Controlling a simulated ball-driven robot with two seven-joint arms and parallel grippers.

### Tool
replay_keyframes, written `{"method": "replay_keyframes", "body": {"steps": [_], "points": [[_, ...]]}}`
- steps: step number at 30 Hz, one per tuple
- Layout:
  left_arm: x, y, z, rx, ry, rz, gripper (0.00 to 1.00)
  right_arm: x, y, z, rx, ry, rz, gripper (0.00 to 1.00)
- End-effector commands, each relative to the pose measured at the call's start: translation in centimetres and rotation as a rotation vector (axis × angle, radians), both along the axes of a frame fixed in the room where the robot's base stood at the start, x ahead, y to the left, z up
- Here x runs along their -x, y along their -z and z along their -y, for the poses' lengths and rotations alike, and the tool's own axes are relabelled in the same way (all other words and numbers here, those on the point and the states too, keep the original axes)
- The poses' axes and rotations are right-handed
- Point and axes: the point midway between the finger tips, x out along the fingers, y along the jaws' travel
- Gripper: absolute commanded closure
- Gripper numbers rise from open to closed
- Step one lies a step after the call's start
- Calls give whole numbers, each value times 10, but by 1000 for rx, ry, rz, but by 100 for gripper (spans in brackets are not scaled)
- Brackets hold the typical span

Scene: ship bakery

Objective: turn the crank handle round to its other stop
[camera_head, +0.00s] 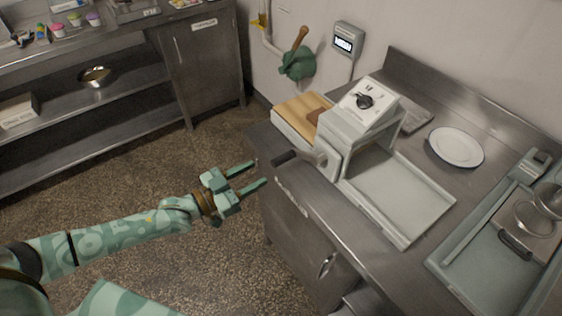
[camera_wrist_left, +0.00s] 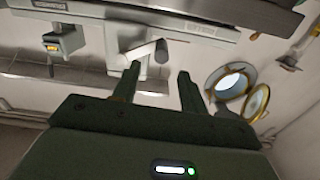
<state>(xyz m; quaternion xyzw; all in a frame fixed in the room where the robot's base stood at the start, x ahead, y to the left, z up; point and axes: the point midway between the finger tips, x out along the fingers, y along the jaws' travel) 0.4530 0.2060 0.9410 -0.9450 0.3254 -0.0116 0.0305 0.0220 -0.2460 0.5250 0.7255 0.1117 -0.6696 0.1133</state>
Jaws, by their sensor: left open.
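The pale dough machine (camera_head: 362,125) stands on the steel counter, with a dial on its sloped top. Its crank handle (camera_head: 287,157) sticks out from the left side, a dark grip on a pale arm, over the counter's front edge. My left gripper (camera_head: 259,173) is open and empty, just left of and slightly below the grip, its fingers pointing towards it. They look apart. In the left wrist view the handle (camera_wrist_left: 147,52) shows beyond the two fingertips (camera_wrist_left: 159,70), roughly between them. My right gripper is not in view.
A pale tray (camera_head: 400,200) lies in front of the machine, and a white plate (camera_head: 456,147) sits behind it. A wooden board (camera_head: 298,112) lies left of the machine. The floor between the counter and the steel shelves (camera_head: 125,110) is clear.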

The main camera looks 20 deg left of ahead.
Motion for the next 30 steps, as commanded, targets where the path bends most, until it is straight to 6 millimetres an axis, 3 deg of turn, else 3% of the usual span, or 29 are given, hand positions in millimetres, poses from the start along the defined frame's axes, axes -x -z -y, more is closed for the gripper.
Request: {"method": "replay_keyframes", "body": {"steps": [4,9,15,23,24,28,30], "points": [[-31,0,24,2,0,4,57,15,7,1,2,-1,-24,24],[-56,1,43,1,0,1,57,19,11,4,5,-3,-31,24],[-69,1,54,-1,0,0,57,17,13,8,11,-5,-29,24],[-70,0,54,-2,-1,-1,57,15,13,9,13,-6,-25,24],[-70,0,54,-2,-1,-1,60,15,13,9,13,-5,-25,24],[-70,0,54,-2,-1,-1,96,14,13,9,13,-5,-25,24],[-70,0,54,-2,-1,-1,100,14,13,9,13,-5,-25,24]]}}
